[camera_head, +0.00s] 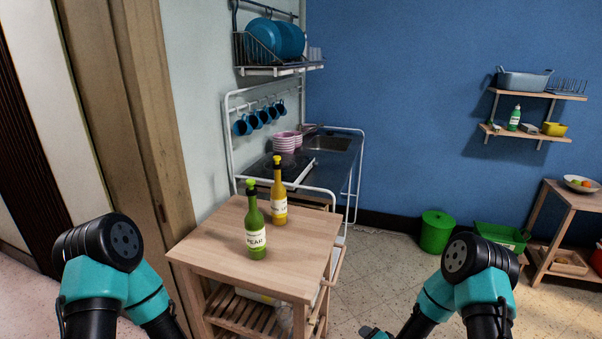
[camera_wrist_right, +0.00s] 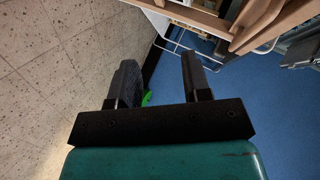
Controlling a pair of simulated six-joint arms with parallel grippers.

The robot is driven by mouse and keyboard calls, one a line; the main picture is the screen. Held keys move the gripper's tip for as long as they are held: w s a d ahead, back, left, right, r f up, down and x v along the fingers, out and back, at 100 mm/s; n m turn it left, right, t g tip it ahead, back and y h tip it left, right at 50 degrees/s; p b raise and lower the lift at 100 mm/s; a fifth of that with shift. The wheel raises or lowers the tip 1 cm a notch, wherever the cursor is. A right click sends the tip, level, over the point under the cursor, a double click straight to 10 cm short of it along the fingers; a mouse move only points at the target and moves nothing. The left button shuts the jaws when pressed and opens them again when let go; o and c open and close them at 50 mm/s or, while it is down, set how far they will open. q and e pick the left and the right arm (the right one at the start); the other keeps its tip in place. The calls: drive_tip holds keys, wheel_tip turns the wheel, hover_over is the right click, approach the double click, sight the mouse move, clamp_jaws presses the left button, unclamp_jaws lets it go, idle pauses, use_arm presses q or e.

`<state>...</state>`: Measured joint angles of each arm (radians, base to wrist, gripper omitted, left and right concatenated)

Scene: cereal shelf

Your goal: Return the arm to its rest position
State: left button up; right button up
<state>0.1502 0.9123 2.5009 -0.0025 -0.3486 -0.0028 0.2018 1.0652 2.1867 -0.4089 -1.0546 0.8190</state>
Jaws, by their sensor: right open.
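My right gripper (camera_wrist_right: 160,82) is open and empty in the right wrist view, with its two dark fingers apart. Floor, blue wall and part of a wooden frame lie beyond the fingers. In the head view my right arm (camera_head: 468,270) is at the lower right, and only a small part of its gripper end shows at the bottom edge. My left arm (camera_head: 105,265) is at the lower left, and its gripper is outside the picture.
A wooden cart (camera_head: 215,244) in the middle bears a green bottle (camera_head: 256,230) and a yellow bottle (camera_head: 279,197), both upright. A sink unit (camera_head: 330,144) stands behind it. A green bin (camera_head: 436,232) and a low wooden table (camera_head: 560,205) are at the right. Open floor lies right of the cart.

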drive_tip(key=s+n+g+h, duration=0.1)
drive_tip(key=s+n+g, duration=0.6)
drive_tip(key=s, duration=1.7)
drive_tip(key=g, duration=0.3)
drive_tip(key=shift+f+n, duration=0.15)
drive_tip(key=shift+n, duration=0.15)
